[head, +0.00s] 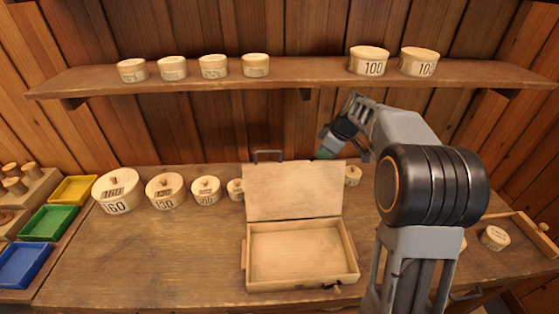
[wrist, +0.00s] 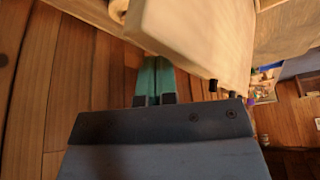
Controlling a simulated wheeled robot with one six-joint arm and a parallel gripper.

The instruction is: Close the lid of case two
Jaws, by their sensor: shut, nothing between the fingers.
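A wooden case (head: 300,257) stands open and empty on the workbench. Its lid (head: 293,190) stands raised at the back, roughly upright. No number that would mark it as case two can be read. My gripper (head: 322,153) is behind the upper right corner of the lid, its green fingertips partly hidden by the lid's edge. In the wrist view my gripper (wrist: 154,82) shows its green fingers together with nothing between them. A pale wooden panel (wrist: 195,35), likely the lid, is close beside the fingertips; I cannot tell whether they touch it.
Round lidded boxes, one marked 160 (head: 117,191), line the bench left of the case. A shelf (head: 300,76) with more round boxes runs above. Yellow, green and blue trays (head: 48,223) sit at far left. A wooden tray (head: 520,232) is at right.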

